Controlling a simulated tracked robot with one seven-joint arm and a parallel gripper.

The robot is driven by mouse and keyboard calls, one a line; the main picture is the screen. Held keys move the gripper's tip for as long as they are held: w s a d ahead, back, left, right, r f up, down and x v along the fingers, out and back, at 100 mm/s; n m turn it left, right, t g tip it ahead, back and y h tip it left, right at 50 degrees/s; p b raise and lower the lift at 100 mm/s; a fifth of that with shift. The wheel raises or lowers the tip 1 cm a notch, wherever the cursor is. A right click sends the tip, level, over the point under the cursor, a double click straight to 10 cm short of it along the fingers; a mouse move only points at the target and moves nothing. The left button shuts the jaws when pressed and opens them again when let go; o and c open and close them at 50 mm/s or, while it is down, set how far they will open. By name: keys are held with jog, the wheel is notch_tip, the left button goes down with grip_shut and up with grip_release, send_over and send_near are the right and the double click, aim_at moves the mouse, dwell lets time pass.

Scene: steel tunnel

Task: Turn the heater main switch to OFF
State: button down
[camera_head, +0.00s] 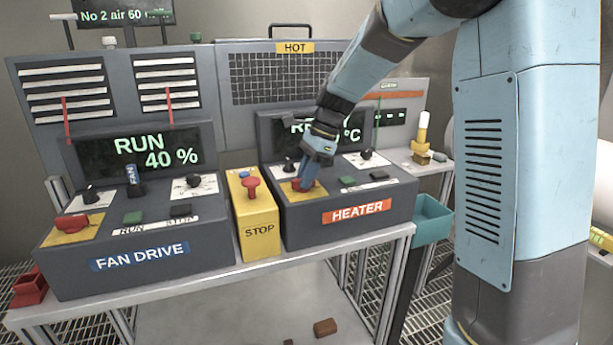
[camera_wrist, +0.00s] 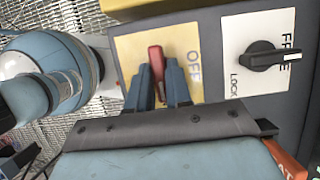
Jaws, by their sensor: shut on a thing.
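The heater box (camera_head: 350,218) is a dark grey console with an orange HEATER label, on the bench right of the yellow STOP box. Its main switch is a red handle on a yellow plate at the box's left; the handle also shows in the wrist view (camera_wrist: 156,62). My gripper (camera_head: 305,185) reaches down from above and is shut on the red handle, a finger on each side in the wrist view (camera_wrist: 163,85). The word OFF is printed on the yellow plate, right of the handle in the wrist view. My gripper partly hides the handle and the display.
A black selector knob (camera_wrist: 265,56) stands beside the yellow plate. The fan drive box (camera_head: 140,240) has its own red switch (camera_head: 70,222). The STOP box (camera_head: 255,215) with its red button is close on the left. A teal bin (camera_head: 432,220) hangs at the right.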

jog(key=shift+n, duration=0.3)
jog(key=n+g, duration=0.1)
jog(key=n, duration=0.1)
jog(key=n+h, duration=0.1)
jog(key=n, duration=0.1)
jog(key=shift+w+n+g, duration=0.15)
jog(key=shift+n+g, duration=0.15)
jog(key=shift+g, duration=0.1)
jog(key=n, duration=0.2)
jog(key=n+g+h, duration=0.1)
jog(key=n, duration=0.1)
jog(key=shift+a+n+h, duration=0.15)
jog(key=shift+n+h, duration=0.15)
jog(key=n, duration=0.2)
jog(key=n+h, duration=0.1)
jog(key=n, duration=0.1)
jog(key=shift+a+f+g+h, duration=0.1)
jog(key=shift+a+g+h, duration=0.05)
jog(key=shift+g+h, duration=0.15)
jog(key=shift+n+h, duration=0.7)
jog(key=shift+n, duration=1.3)
jog(key=shift+f, duration=0.1)
jog(key=c, duration=1.1)
grip_release()
jog(key=shift+a, duration=0.1)
jog(key=shift+w, duration=0.1)
